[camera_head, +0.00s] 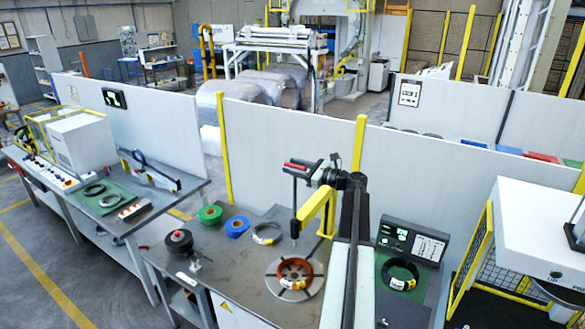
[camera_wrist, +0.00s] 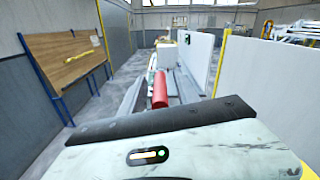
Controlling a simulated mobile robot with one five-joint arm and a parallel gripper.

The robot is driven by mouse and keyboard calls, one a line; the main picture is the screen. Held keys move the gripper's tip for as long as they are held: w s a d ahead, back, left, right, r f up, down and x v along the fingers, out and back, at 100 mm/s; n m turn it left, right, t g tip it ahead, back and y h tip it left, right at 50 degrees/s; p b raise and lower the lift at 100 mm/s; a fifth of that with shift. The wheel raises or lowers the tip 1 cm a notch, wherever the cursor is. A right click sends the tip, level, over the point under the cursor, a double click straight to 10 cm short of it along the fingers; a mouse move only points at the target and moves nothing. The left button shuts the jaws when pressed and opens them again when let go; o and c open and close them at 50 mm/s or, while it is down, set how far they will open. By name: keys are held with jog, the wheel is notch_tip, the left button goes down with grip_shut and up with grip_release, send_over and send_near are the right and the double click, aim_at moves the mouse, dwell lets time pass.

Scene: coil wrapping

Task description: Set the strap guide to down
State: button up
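A yellow bracket arm (camera_head: 318,208) reaches over the round turntable (camera_head: 273,284), with a thin dark upright rod (camera_head: 295,202) at its end. This looks like the strap guide; its rod foot is above the coil's back edge. A copper-brown coil (camera_head: 306,268) lies flat on the turntable. My gripper (camera_head: 292,166) is level near the rod's top, above the bracket. A red part shows there, and a red cylinder (camera_wrist: 159,90) shows in the wrist view beyond my wrist housing. I cannot tell whether the red part is a handle or mine.
Green (camera_head: 210,213) and blue (camera_head: 237,226) tape rolls and a dark coil (camera_head: 266,234) lie on the table left of the turntable. A black knobbed device (camera_head: 179,241) stands at its left edge. A control panel (camera_head: 412,241) and another dark coil (camera_head: 400,274) are at right.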

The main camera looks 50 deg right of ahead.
grip_shut()
dwell(1.4)
